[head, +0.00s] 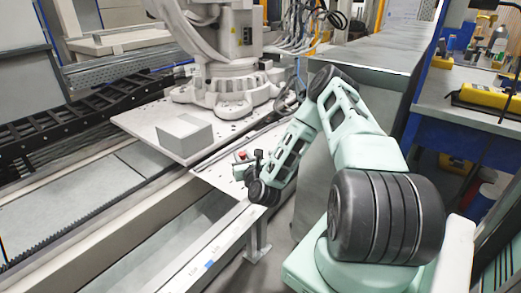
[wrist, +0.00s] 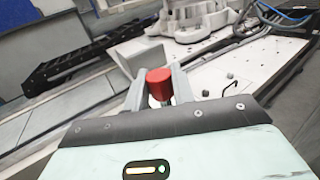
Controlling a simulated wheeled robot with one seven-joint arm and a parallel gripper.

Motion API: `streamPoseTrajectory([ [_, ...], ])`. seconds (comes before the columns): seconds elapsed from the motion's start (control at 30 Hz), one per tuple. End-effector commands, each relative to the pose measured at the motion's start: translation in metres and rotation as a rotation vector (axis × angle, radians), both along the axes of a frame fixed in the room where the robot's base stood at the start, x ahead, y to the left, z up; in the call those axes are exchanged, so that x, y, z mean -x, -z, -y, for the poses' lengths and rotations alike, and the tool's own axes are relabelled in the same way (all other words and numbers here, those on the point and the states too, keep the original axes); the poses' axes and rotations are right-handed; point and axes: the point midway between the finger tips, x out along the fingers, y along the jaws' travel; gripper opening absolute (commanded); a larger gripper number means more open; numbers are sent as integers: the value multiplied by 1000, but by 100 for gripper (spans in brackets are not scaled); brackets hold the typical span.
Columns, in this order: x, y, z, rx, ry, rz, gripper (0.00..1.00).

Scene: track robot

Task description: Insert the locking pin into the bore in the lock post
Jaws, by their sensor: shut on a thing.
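My gripper (head: 243,160) is low over the near edge of the white plate in the head view. In the wrist view, my gripper (wrist: 159,82) has its two grey fingers closed on a red, round-topped piece (wrist: 159,80), which looks like the head of the locking pin. The red also shows small in the head view (head: 240,155). The pin's shaft is hidden below the red head. I cannot make out the lock post or its bore; they may be hidden behind the gripper and the red head.
A plain grey block (head: 185,134) sits on the white plate (head: 140,122), left of my gripper. A large white robot arm's base (head: 225,95) stands behind it. A rail (head: 205,250) runs along the near side.

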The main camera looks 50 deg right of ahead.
Motion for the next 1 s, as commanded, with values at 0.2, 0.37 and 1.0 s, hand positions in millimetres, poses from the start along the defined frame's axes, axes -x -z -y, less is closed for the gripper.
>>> streamPoseTrajectory([
  [0.2, 12, -18, 62, 2, 140, 10, 3],
  [0.37, 16, -23, 78, 0, 178, 15, 3],
  [1.0, 17, -15, 78, -2, 181, 16, 3],
])
